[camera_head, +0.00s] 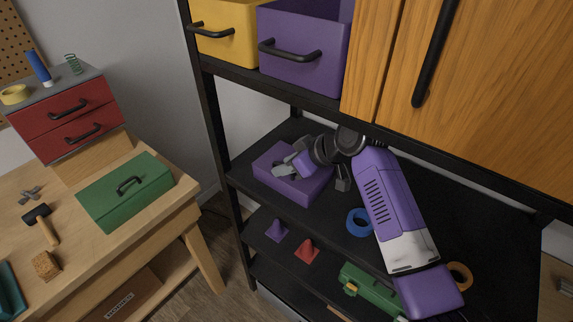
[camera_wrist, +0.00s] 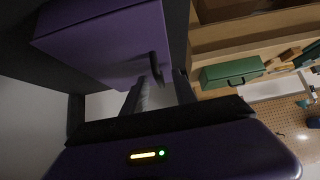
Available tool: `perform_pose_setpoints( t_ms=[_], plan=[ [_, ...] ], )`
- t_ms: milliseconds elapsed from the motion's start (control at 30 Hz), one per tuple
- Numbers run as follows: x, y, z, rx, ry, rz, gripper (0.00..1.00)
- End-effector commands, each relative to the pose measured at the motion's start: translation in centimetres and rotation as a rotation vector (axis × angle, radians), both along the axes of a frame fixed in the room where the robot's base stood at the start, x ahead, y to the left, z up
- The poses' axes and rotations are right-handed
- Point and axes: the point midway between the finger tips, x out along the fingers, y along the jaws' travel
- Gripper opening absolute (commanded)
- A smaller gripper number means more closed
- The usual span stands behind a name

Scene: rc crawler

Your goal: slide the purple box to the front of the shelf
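The purple box (camera_head: 308,190) sits on the black middle shelf, partly hidden by my gripper and arm. In the wrist view its purple side (camera_wrist: 105,48) fills the upper left, with a dark handle (camera_wrist: 156,66) on it. My gripper (camera_head: 284,171) is over the box in the head view. In the wrist view my gripper (camera_wrist: 162,80) has its two fingers apart, with the lower end of the handle close to or between the tips. Contact with the handle cannot be told.
A second purple bin (camera_head: 305,62) and a yellow bin (camera_head: 228,48) stand on the shelf above. A blue ring (camera_head: 359,222) lies right of the box. A workbench (camera_head: 150,235) stands left.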

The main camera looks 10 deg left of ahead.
Motion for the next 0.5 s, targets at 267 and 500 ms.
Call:
perform_pose_setpoints(
  t_ms=[267,500],
  plan=[
    [0.0,-0.1,0.0,0.0,0.0,0.0,0.34],
    [-0.5,-1.6,1.5,0.002,-0.003,-0.002,0.34]
  ],
)
